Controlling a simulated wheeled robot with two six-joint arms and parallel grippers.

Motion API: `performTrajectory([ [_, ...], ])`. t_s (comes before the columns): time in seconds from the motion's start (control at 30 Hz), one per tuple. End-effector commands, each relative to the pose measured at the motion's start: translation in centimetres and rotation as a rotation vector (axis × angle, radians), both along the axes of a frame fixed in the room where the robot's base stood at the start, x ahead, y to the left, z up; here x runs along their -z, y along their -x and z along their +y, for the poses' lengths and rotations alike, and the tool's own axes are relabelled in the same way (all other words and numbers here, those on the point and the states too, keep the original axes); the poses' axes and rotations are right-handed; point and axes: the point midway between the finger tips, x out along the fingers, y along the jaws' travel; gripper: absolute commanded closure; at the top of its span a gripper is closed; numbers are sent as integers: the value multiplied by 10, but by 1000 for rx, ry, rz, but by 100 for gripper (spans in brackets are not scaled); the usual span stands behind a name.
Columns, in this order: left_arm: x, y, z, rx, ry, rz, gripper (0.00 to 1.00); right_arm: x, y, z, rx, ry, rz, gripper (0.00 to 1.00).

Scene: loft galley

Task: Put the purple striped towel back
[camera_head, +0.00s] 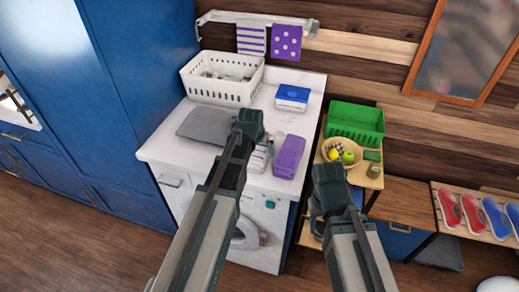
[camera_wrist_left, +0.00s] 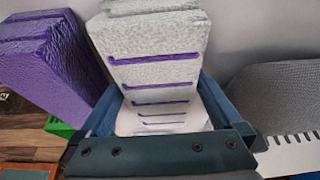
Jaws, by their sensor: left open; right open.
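A folded pale grey towel with purple stripes (camera_head: 259,160) lies on the white counter, partly hidden behind my left gripper (camera_head: 250,124). In the left wrist view the striped towel (camera_wrist_left: 155,65) sits between the two spread dark blue fingers; I cannot tell whether they touch it. A folded plain purple towel (camera_head: 289,157) lies just right of it. A purple-and-white striped cloth (camera_head: 251,40) hangs on the wall rail (camera_head: 225,17), beside a purple dotted cloth (camera_head: 287,42). My right gripper (camera_head: 328,180) is open and empty, in front of the wooden shelf.
A white basket (camera_head: 222,92) and a blue-and-white box (camera_head: 292,98) stand at the counter's back. A dark grey folded cloth (camera_head: 205,123) lies left of my left gripper. A green crate (camera_head: 355,123) and a fruit bowl (camera_head: 329,145) stand on the shelf at the right.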

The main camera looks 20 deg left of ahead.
Motion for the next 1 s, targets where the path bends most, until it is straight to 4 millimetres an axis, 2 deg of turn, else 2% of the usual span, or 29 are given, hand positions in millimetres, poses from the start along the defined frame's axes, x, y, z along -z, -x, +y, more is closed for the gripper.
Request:
performTrajectory([
  [0.27, -33, 13, 0, 0, 0, 0, 0, -33, 0, 0, 0, 0, 0, 50],
  [0.7, -99, 40, 1, 0, 0, 0, 0, -99, 0, 0, -1, 0, 0, 50],
  [0.83, -108, 44, 2, 0, 0, 0, 0, -108, 0, 0, 0, 0, 0, 50],
  [1.0, -110, 46, 2, 0, 0, 0, 0, -110, 0, 0, 1, -1, 0, 50],
])
